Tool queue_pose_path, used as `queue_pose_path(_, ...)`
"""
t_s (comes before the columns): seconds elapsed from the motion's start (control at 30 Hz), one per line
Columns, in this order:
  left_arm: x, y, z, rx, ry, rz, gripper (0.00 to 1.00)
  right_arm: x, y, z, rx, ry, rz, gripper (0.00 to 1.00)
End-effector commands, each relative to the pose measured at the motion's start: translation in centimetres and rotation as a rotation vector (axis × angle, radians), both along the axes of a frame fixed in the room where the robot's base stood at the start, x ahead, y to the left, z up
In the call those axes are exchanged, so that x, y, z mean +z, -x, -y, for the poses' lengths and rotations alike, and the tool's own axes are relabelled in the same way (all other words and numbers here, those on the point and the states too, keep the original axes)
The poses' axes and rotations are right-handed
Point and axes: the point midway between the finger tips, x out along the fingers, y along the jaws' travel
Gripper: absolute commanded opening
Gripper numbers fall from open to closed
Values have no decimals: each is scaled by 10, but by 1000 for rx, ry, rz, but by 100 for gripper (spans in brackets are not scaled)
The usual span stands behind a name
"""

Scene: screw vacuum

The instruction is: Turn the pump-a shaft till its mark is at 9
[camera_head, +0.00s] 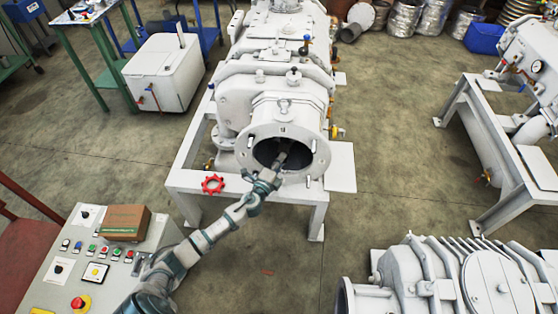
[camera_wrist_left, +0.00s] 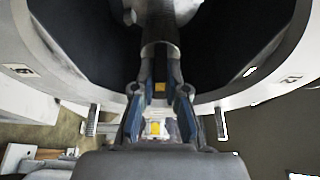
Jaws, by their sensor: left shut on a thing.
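The white pump (camera_head: 262,105) stands on a white frame, with its round flange opening facing me. My left arm reaches up from the lower left, and my left gripper (camera_head: 277,162) is inside the dark opening. In the left wrist view the two fingers of my left gripper (camera_wrist_left: 161,95) are closed around the end of the grey shaft (camera_wrist_left: 160,45). The flange ring (camera_wrist_left: 290,65) curves around the gripper, apart from it. Small marks show on the ring, but I cannot read them clearly. The shaft's own mark is not visible. My right gripper is not in view.
A red handwheel (camera_head: 212,184) sits at the frame's front left. A control panel (camera_head: 50,290) with buttons and a brown box (camera_head: 125,222) is at lower left. Other white machines stand at right (camera_head: 530,70) and lower right (camera_head: 470,275). Floor between them is clear.

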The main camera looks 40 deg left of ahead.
Motion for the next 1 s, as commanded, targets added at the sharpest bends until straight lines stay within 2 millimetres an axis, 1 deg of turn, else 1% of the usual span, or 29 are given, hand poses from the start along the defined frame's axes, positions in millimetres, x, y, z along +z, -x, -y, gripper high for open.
queue_pose_path(0.03,-7,1,7,-15,4,-10,0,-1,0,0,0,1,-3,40)
queue_pose_path(0.27,-8,1,7,-15,4,-11,0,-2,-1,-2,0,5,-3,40)
queue_pose_path(0.3,-8,1,7,-15,5,-10,15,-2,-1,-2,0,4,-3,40)
queue_pose_path(0.4,-7,1,6,-13,5,-10,38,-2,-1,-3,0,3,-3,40)
queue_pose_path(0.67,-4,1,2,-7,4,-4,38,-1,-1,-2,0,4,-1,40)
queue_pose_path(0.77,-5,6,2,-7,4,-5,38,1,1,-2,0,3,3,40)
queue_pose_path(0.87,-5,20,4,-7,5,-6,38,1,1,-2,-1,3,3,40)
queue_pose_path(1.0,-7,50,10,-8,4,-8,38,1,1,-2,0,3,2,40)
